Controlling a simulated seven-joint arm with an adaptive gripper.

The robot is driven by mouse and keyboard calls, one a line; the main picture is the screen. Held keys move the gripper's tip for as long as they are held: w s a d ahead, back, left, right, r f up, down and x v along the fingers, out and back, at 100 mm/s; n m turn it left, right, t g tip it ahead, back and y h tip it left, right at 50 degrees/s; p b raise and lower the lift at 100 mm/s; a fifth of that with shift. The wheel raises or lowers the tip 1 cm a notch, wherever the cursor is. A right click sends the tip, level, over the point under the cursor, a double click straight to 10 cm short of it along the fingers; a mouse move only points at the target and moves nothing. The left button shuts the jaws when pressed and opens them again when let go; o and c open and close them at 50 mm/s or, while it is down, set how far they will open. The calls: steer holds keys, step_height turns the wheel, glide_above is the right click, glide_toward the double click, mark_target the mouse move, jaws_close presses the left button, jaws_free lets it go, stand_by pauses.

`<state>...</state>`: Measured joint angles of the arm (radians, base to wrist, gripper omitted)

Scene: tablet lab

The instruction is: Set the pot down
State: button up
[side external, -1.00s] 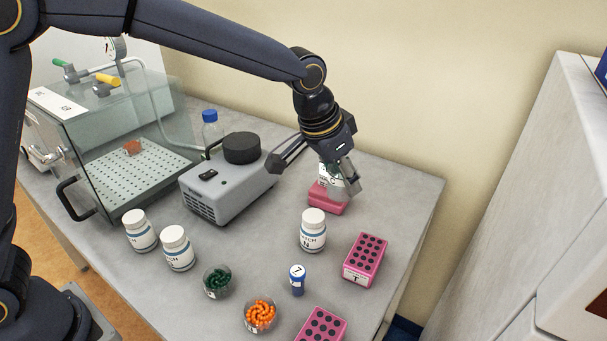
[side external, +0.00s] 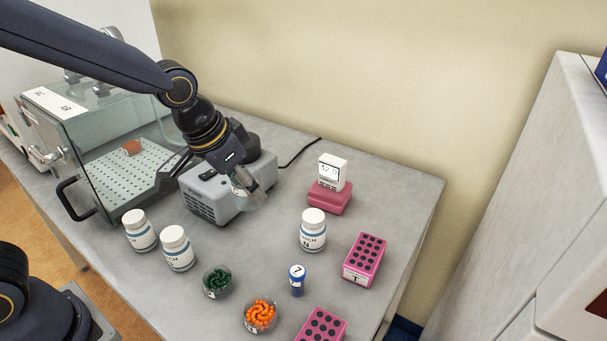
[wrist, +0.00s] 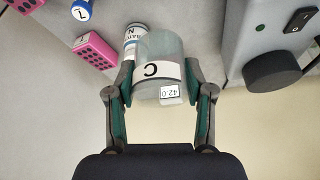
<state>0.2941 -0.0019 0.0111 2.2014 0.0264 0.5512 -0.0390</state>
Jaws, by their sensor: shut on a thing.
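My gripper (side external: 252,194) is shut on a clear pot with a C label (wrist: 152,70), seen between my two fingers in the wrist view. In the side view the pot (side external: 239,189) is mostly hidden by my fingers, in front of the grey machine with a black round top (side external: 222,190). It appears held above the table; the exact gap is unclear. A white block with a display (side external: 332,172) stands on a pink base (side external: 329,198) to the right, and no pot shows on that base.
White bottles (side external: 313,232) (side external: 177,249), a green-filled dish (side external: 217,282), an orange-filled dish (side external: 260,314), a blue-capped vial (side external: 297,280) and pink racks (side external: 365,260) stand on the grey table (side external: 395,190). A glass-fronted cabinet (side external: 110,150) is at left.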

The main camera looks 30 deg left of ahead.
step_height(320, 180, down, 15)
steer(key=shift+f, duration=0.1)
stand_by(0.3)
steer(key=o, duration=1.2)
steer(key=s+a+r+n, duration=0.1)
steer(key=s+a+r, duration=0.2)
steer(key=s+r, duration=0.2)
steer(key=s+a+r+n+t, duration=0.1)
steer(key=s+a+r, duration=0.2)
steer(key=r, duration=0.6)
steer(key=s+a+r+n+y, duration=0.1)
steer(key=s+a+r, duration=0.3)
steer(key=s+r, duration=0.3)
steer(key=shift+s+r, duration=0.15)
steer(key=shift+r, duration=0.35)
